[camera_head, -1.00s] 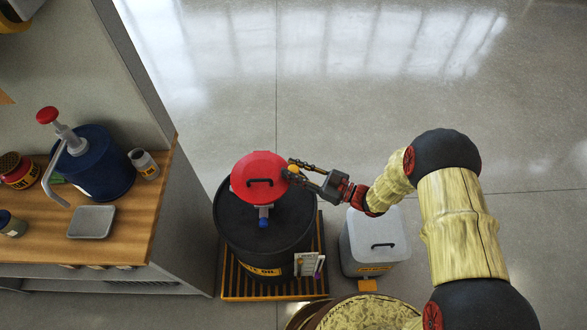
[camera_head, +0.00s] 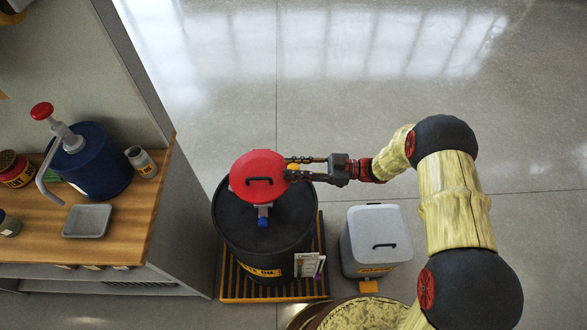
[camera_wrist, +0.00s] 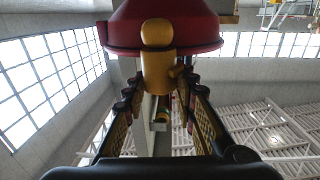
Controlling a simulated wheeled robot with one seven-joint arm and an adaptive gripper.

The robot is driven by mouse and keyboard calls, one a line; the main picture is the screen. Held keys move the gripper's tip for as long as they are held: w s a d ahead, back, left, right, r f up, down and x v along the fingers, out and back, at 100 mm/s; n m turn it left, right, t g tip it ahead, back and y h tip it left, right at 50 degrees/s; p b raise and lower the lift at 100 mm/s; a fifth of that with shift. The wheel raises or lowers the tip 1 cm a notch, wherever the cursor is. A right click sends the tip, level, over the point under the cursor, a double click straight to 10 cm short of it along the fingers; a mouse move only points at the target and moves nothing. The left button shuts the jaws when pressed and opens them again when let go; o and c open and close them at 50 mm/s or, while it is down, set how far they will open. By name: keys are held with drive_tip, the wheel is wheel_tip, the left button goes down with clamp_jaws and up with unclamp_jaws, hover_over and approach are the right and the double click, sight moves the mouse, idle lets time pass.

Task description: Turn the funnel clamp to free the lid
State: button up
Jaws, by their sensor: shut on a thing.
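The red funnel lid (camera_head: 257,176) with a black handle sits on top of the black oil drum (camera_head: 231,225). The wrist view shows a red rim (camera_wrist: 165,30) from below, with the brass-yellow funnel clamp (camera_wrist: 158,70) hanging at its near edge. My gripper (camera_head: 290,168) reaches in from the right at the lid's right edge. In the wrist view its two dark fingers (camera_wrist: 160,82) stand on both sides of the clamp and are shut on it.
The drum stands on a yellow-edged slatted pallet (camera_head: 240,289). A grey lidded bin (camera_head: 375,240) stands right of it. A wooden bench (camera_head: 130,235) on the left holds a blue pump can (camera_head: 98,165) and a grey tray (camera_head: 87,221). The floor behind is clear.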

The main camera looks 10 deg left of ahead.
drive_tip(key=shift+n+g+h+b, duration=0.35)
drive_tip(key=shift+n+g+h, duration=0.25)
drive_tip(key=shift+n+g, duration=1.05)
drive_tip(key=shift+m+g, duration=0.25)
drive_tip(key=shift+g, duration=0.2)
drive_tip(key=o, duration=1.2)
drive_tip(key=shift+c, duration=0.2)
drive_tip(key=v, duration=1.2)
drive_tip(key=shift+w, duration=0.1)
